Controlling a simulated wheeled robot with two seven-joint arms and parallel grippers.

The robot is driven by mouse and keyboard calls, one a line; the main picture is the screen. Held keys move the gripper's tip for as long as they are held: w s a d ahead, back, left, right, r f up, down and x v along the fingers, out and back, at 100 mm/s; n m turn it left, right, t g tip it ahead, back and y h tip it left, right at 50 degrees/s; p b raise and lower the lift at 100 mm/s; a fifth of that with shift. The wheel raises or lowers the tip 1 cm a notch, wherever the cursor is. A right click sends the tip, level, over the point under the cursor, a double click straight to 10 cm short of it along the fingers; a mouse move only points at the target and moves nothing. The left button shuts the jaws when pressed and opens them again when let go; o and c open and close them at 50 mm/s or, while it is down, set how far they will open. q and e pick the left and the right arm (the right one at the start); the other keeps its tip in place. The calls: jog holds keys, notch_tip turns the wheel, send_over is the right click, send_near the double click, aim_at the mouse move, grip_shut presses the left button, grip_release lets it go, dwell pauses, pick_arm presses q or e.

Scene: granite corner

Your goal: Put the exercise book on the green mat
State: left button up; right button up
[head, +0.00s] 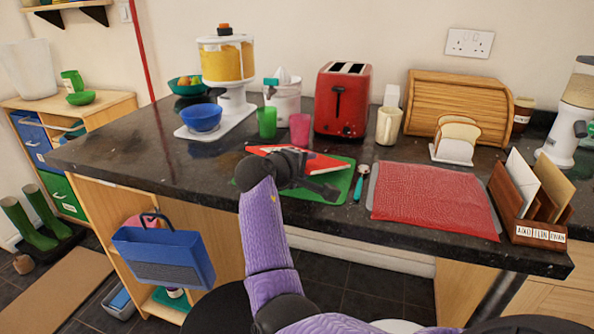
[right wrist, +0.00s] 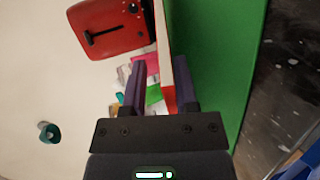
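The red exercise book (head: 325,163) with a white band lies over the back part of the green mat (head: 335,186) in the head view. In the right wrist view, the book (right wrist: 167,55) shows nearly edge-on between the fingers of my right gripper (right wrist: 160,90), close above the mat (right wrist: 215,60). A gap shows between one finger and the book, and the other finger is right beside it, so the gripper looks open around the edge. My left gripper is not in view.
A teal-handled utensil (head: 360,185) and a red textured mat (head: 432,200) lie to the right. The green cup (head: 267,122), pink cup (head: 300,128) and red toaster (head: 343,98) stand behind. A letter rack (head: 530,205) stands at the right. Bare counter shows at the left.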

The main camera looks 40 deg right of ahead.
jog(key=p+v, duration=0.5)
jog(key=v, duration=0.2)
jog(key=shift+s+a+r+p, duration=0.1)
jog(key=shift+a+r+p, duration=0.2)
jog(key=shift+p, duration=0.1)
jog(key=shift+a+f, duration=0.15)
